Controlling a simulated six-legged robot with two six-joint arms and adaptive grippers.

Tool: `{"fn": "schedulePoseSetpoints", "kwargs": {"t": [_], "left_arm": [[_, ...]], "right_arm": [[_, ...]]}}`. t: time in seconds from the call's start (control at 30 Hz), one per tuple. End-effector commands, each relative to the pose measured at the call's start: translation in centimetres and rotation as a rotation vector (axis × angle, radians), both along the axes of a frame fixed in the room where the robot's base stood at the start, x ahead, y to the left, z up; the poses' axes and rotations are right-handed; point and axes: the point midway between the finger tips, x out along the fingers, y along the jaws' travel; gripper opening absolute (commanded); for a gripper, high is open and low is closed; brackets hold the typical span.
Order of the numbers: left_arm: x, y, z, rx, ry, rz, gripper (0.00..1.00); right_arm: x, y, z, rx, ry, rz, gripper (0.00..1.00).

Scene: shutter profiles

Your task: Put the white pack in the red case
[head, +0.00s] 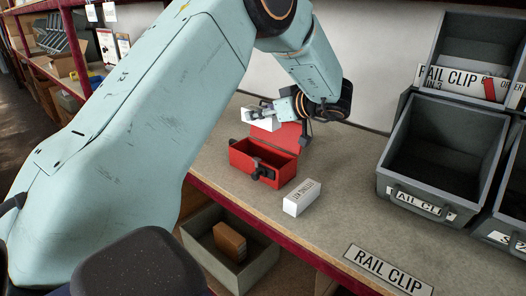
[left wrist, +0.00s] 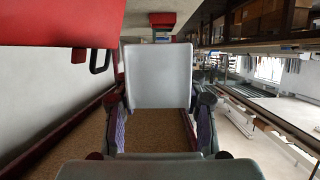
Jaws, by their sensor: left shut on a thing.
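The red case (head: 238,158) stands open on the bench in the head view, with its lid (head: 292,134) raised at the back and dark latches on the front. My left gripper (head: 266,113) is shut on a white pack (head: 257,125), holding it up behind the open case, beside the raised lid. In the left wrist view the pack (left wrist: 157,75) sits between the two fingers, with red case parts (left wrist: 55,22) at the upper left. A second white box with printed letters (head: 298,202) lies on the bench in front of the case. My right gripper is not in view.
Grey bins (head: 430,195) stand at the right of the bench, one labelled RAIL CLIP. A RAIL CLIP label (head: 388,268) lies at the front edge. A lower tray (head: 204,251) holds a brown box (head: 229,241). Bench between case and bins is clear.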

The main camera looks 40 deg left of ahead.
Motion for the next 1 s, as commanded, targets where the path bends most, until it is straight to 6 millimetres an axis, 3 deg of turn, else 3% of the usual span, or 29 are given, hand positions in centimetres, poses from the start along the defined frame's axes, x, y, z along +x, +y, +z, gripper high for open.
{"fn": "schedulePoseSetpoints", "kwargs": {"t": [0.13,0.53,1.0], "left_arm": [[-0.1,0.0,-3.3,0.0,0.004,-0.001,0.07],[0.2,0.0,-7.9,0.001,0.002,-0.002,0.07],[0.3,0.0,-8.6,0.001,0.001,-0.001,0.07]], "right_arm": [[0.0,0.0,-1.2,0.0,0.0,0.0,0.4],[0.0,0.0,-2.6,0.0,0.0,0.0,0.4],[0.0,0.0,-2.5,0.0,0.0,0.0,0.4]]}}
